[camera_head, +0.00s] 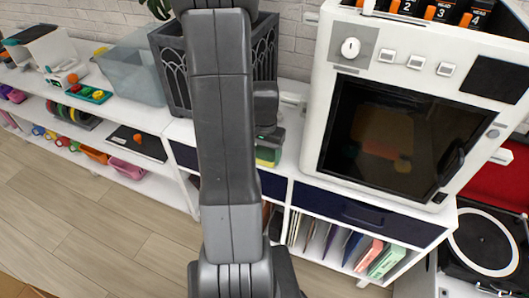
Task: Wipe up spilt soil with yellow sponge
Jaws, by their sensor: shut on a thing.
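My gripper (271,138) is partly hidden behind my own arm, above the white cabinet top between the dark planter box and the white oven-like machine. It is shut on the yellow sponge (267,160), whose yellow-green lower part shows just under the gripper. The sponge is low, at the cabinet top; I cannot tell whether it touches the surface. I see no spilt soil; my arm covers part of the cabinet top.
The white machine (323,117) stands close on the right. The dark planter box (176,84) stands behind my arm, with a clear bin (133,70) to its left. A turntable (482,243) is at the lower right. A little bare white top (289,140) shows beside the sponge.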

